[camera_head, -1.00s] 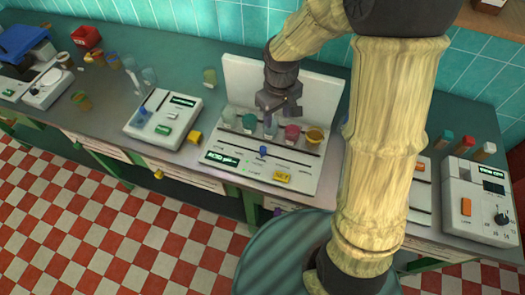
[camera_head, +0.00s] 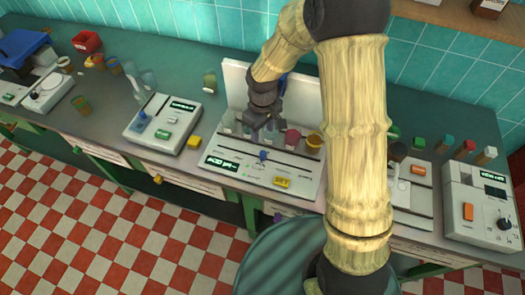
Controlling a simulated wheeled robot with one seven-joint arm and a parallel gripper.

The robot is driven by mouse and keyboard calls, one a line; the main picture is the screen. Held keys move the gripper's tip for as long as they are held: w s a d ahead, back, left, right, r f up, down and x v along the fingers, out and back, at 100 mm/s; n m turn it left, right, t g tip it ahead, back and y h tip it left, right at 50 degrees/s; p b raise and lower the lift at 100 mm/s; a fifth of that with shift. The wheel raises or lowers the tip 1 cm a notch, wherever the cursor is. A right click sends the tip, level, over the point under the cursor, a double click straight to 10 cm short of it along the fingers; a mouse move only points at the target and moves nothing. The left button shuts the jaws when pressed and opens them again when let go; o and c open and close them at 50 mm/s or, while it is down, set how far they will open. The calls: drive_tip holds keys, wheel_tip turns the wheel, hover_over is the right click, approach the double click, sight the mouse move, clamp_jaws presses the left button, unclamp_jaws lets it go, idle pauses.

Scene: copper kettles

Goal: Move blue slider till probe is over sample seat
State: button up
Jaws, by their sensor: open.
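A white bench instrument (camera_head: 215,178) with a tall back panel stands mid-counter. A small blue slider knob (camera_head: 263,157) sits on a dark slot across its front face. My gripper (camera_head: 263,127) is open and empty, pointing down above the row of cups, just behind and above the knob, apart from it. A blue part (camera_head: 283,78) shows at the back panel, partly hidden by my arm; I cannot tell whether it belongs to the probe. The probe and sample seat cannot be made out clearly.
Several coloured cups, including a red one (camera_head: 292,138) and a yellow one (camera_head: 314,142), line the instrument behind the slot. A yellow button (camera_head: 282,182) is at its front. Another white device (camera_head: 165,122) stands left, and a further one (camera_head: 480,205) right.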

sight(263, 153)
wheel_tip(263, 153, down, 12)
drive_tip(key=shift+f+p, duration=0.15)
drive_tip(key=shift+p, duration=0.7)
drive_tip(key=shift+c, duration=0.5)
clamp_jaws()
